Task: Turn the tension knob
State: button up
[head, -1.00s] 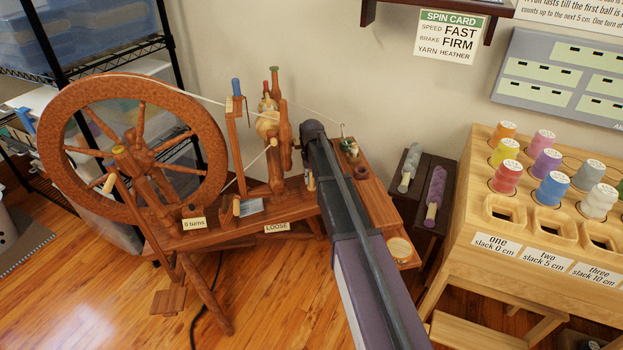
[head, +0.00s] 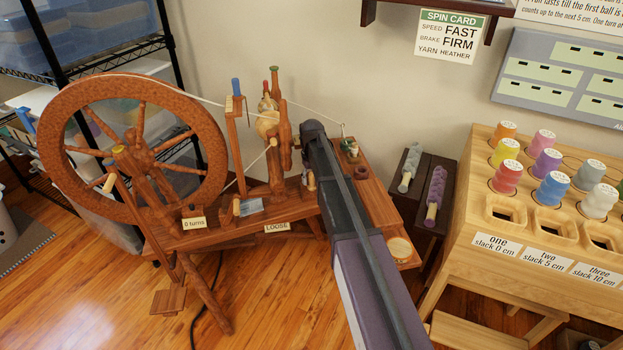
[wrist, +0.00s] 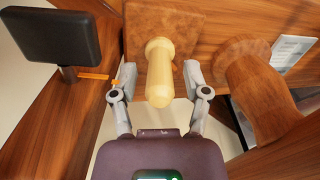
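A pale wooden knob (wrist: 159,75) with a rounded end stands out from a brown wood block (wrist: 185,28) in the wrist view. My gripper (wrist: 158,78) is open, with one finger on each side of the knob. A gap shows between each finger and the knob. In the head view, a small pale knob (head: 311,181) on the spinning wheel (head: 218,120) shows just left of my arm and is probably the same one. My gripper is hidden behind my arm there. A tag reading LOOSE (head: 277,227) is on the bench's front edge.
A thick turned wooden post (wrist: 258,90) stands close to the right finger in the wrist view. A dark pad (wrist: 47,38) is at upper left. A spool rack (head: 455,265) stands right of my arm. A card on the wall (head: 447,36) reads speed fast, brake firm, yarn heather.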

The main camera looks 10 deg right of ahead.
jog(key=shift+m, duration=0.4)
jog(key=m, duration=0.3)
jog(key=shift+m, duration=0.3)
jog(key=m, duration=0.4)
jog(key=shift+m, duration=0.3)
notch_tip(320, 180, up, 14)
jog(key=p, duration=1.5)
jog(key=s+r+n+p, duration=0.2)
jog(key=s+r+p, duration=1)
jog(key=r+p, duration=0.2)
jog(key=shift+r+n, duration=0.4)
jog(key=shift+r, duration=0.2)
jog(key=shift+s, duration=0.1)
jog(key=s+r+n+p, duration=0.2)
jog(key=s+r+p, duration=0.3)
jog(key=s, duration=0.3)
jog(key=s+r+n+p, duration=0.2)
jog(key=s+r+p, duration=0.3)
jog(key=s, duration=0.4)
dwell(0.4)
